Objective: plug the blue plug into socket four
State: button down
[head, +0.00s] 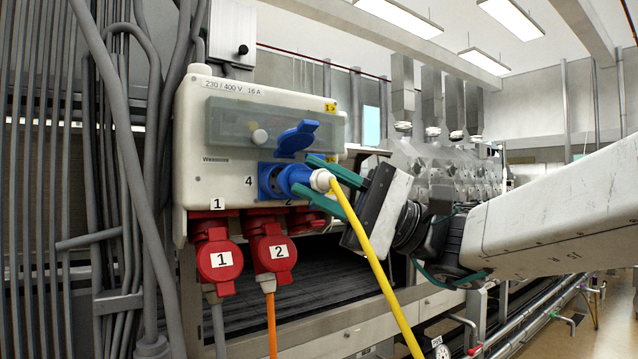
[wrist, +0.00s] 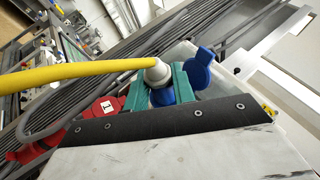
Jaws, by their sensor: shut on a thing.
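The blue plug (head: 295,179) with a white collar and a yellow cable (head: 372,262) is at the blue socket four (head: 267,181), marked "4", on the white distribution box (head: 225,160). The socket's blue lid (head: 297,138) stands open above it. My gripper (head: 322,178) has green fingers shut on the plug, coming from the right. The plug's front meets the socket; how deep it sits I cannot tell. In the wrist view the plug (wrist: 162,97) is between the green fingers, the lid (wrist: 201,68) beside it, and the socket opening is hidden.
Red plugs marked 1 (head: 219,261) and 2 (head: 271,254) hang under the box, with grey and orange cables. Thick grey cables (head: 118,130) run down the left. A long machine (head: 440,170) stands behind my arm.

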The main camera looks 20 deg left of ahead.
aim_at(307, 184)
jog(key=shift+w+a, duration=1.15)
jog(key=shift+a, duration=0.2)
jog(key=c, duration=1.1)
grip_release()
jog(key=shift+d, duration=0.1)
jog(key=v, duration=0.7)
jog(key=shift+w+d+f, duration=0.15)
jog(key=shift+d, duration=0.1)
